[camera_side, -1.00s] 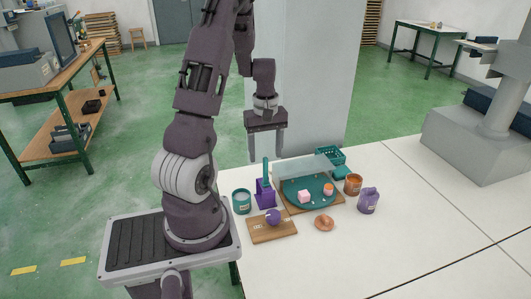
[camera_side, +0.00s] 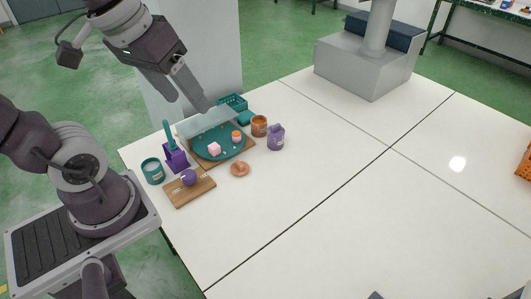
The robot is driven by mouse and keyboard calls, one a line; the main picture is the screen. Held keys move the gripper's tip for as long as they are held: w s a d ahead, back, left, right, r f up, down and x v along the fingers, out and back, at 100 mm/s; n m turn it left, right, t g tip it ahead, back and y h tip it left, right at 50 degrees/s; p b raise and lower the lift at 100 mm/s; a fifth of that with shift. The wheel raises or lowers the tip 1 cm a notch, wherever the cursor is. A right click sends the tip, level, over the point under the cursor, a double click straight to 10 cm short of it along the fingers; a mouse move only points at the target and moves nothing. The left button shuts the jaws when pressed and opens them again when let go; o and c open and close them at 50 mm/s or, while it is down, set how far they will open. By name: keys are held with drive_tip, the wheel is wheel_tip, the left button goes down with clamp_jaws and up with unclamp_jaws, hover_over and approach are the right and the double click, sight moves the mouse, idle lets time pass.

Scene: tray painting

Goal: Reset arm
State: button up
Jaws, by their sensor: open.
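My gripper (camera_side: 188,104) is open and empty, in the upper left of the side view. Its two fingers are apart and point down and right, above the back of the work area. The round teal tray (camera_side: 205,152) rests on a wooden board behind which a clear panel (camera_side: 206,122) stands. A pink block (camera_side: 214,149) and an orange piece (camera_side: 237,135) sit on the tray. A teal-handled tool (camera_side: 168,135) stands upright in a purple holder (camera_side: 177,159) left of the tray.
A teal can (camera_side: 153,171) is at left. A purple ball (camera_side: 188,177) sits on a small wooden board (camera_side: 200,192). An orange jar (camera_side: 259,126), purple container (camera_side: 276,138), terracotta piece (camera_side: 240,168) and teal basket (camera_side: 232,103) surround the tray.

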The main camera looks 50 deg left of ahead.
drive_tip(key=s+d+m, duration=0.1)
drive_tip(key=s, duration=0.1)
drive_tip(key=s+d+m+t, duration=0.1)
drive_tip(key=s+d+m, duration=0.1)
drive_tip(key=shift+s+d, duration=0.1)
drive_tip(key=shift+d, duration=0.05)
